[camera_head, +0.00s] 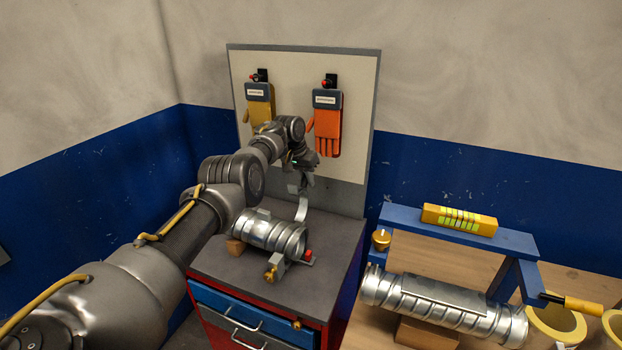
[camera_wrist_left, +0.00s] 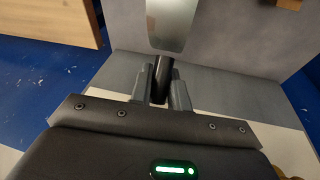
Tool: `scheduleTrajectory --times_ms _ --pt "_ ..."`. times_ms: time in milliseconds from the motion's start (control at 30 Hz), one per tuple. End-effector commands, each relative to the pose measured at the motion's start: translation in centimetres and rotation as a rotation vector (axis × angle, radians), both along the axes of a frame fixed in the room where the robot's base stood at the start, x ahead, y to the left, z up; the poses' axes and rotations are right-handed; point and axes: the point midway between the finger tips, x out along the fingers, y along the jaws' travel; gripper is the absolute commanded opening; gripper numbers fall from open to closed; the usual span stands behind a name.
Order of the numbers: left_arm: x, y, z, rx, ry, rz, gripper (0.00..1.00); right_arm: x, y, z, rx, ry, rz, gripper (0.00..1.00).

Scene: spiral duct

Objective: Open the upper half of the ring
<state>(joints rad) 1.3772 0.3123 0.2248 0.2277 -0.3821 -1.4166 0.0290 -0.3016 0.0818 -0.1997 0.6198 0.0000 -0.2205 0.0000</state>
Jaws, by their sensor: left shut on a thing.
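A short silver spiral duct (camera_head: 262,229) lies on the grey cabinet top. A curved metal strip, which looks like the upper half of the ring (camera_head: 301,209), stands raised above the duct's right end. The strip also shows in the left wrist view (camera_wrist_left: 180,28) as a shiny plate beyond the fingers. My left gripper (camera_head: 304,186) is above the cabinet, at the top of the strip. In the left wrist view its fingers (camera_wrist_left: 162,90) are shut on a black handle (camera_wrist_left: 161,74) attached near the strip. The lower half of the ring cannot be told apart clearly. My right gripper is not in view.
A brass knob (camera_head: 271,273) and a red knob (camera_head: 308,253) sit beside the duct's right end. A board (camera_head: 354,85) with yellow and orange gloves stands behind.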

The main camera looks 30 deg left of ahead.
Motion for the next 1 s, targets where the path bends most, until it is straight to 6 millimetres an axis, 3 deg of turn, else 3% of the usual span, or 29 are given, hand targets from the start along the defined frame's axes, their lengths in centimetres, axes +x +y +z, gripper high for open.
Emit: scheduleTrajectory --times_ms 300,333,467,767,1000 --pt "0.1 -0.4 -0.1 0.001 0.007 -0.005 0.00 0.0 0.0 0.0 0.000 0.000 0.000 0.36" --pt "0.1 -0.4 -0.2 0.001 0.007 -0.006 0.22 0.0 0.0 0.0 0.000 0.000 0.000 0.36" --pt "0.2 -0.4 -0.1 0.001 0.006 -0.006 0.39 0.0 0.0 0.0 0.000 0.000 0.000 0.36" --pt "0.2 -0.3 0.0 0.001 0.004 -0.002 0.40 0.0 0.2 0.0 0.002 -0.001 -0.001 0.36" --pt "-0.3 0.2 2.2 0.002 0.002 -0.003 0.40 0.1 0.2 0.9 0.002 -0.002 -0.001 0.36"
